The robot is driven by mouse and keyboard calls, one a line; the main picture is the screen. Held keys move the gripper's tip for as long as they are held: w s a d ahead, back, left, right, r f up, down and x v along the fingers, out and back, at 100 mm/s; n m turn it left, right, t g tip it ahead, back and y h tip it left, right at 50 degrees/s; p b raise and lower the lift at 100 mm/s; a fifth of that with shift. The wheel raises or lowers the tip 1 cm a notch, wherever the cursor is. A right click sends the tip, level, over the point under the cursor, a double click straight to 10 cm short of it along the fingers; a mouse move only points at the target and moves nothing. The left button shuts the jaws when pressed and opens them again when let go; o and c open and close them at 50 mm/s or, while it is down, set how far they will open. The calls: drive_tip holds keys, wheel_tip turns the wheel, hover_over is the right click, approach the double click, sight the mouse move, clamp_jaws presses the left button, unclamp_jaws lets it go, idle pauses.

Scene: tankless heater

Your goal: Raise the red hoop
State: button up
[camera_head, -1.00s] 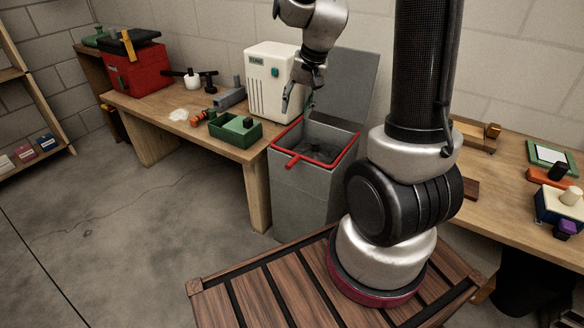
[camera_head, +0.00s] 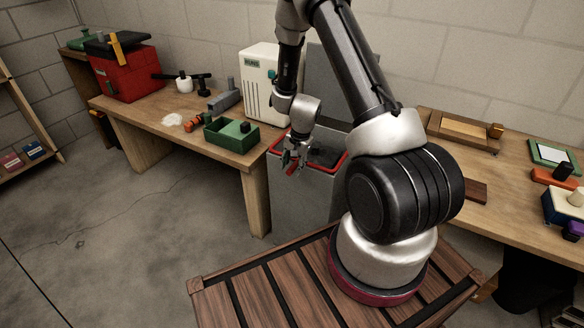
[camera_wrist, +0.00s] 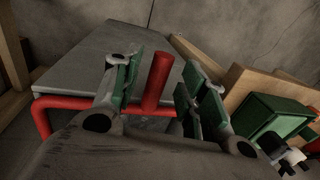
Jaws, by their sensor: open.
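The red hoop (camera_head: 335,171) lies around the open top of a grey bin (camera_head: 310,205). In the wrist view the hoop (camera_wrist: 65,102) runs along the bin's edge, and its red handle (camera_wrist: 157,82) sticks out toward the camera. My gripper (camera_head: 294,157) is at the front left of the bin's top, over the handle. In the wrist view my gripper (camera_wrist: 162,88) is open, with green-padded fingers on either side of the handle. A gap shows on the right; whether the left finger touches the handle I cannot tell. The gripper hides part of the hoop in the head view.
The bin's grey lid (camera_head: 325,85) stands open behind it. A white heater box (camera_head: 260,85) and a green tray (camera_head: 232,135) are on the left bench (camera_head: 150,120). Another bench (camera_head: 480,190) is at right. The floor at left is clear.

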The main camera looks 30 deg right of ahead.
drive_tip(key=shift+w+f, duration=0.1)
drive_tip(key=shift+f, duration=0.5)
clamp_jaws()
drive_tip(key=shift+r, duration=0.15)
